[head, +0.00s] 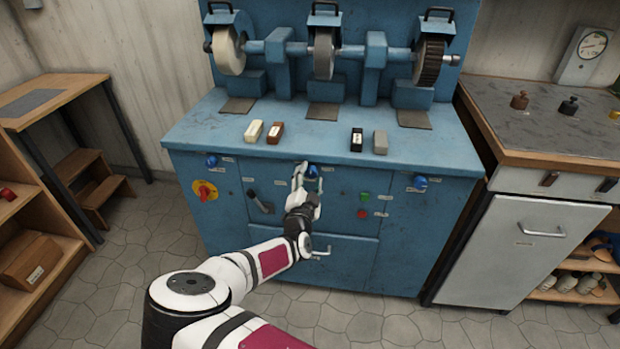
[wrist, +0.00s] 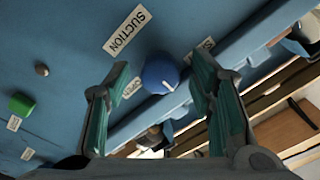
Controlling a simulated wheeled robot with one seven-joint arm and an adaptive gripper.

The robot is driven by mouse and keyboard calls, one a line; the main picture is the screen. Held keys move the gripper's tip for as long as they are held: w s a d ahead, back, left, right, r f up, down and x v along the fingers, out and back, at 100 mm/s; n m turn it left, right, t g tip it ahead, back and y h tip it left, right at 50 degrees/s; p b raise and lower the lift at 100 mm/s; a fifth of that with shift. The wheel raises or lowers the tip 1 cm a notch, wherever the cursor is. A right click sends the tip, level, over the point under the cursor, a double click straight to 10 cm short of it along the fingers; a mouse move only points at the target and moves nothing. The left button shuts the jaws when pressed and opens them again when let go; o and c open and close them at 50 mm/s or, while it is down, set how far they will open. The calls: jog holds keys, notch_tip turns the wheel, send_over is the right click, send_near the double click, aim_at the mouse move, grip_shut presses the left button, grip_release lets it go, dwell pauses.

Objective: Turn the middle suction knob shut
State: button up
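The middle suction knob (wrist: 161,74) is round and blue with a white pointer line, on the blue front panel of the grinding machine. A label reading SUCTION is beside it in the wrist view, and two smaller labels are partly hidden by my fingers. In the head view the knob (head: 312,170) shows at my fingertips. My gripper (head: 306,174) is open; in the wrist view its two green-padded fingers (wrist: 157,85) are apart, one on either side of the knob. I cannot tell whether they touch it.
Two other blue knobs (head: 211,160) (head: 420,182) sit left and right on the panel. A red-and-yellow switch (head: 205,190), a black lever (head: 260,202), a green button (head: 365,196) and a red button (head: 362,213) are near. Several small blocks lie on the ledge above.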

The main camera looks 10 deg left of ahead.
jog(key=s, duration=1.2)
jog(key=shift+a+f, duration=0.15)
jog(key=shift+f, duration=0.15)
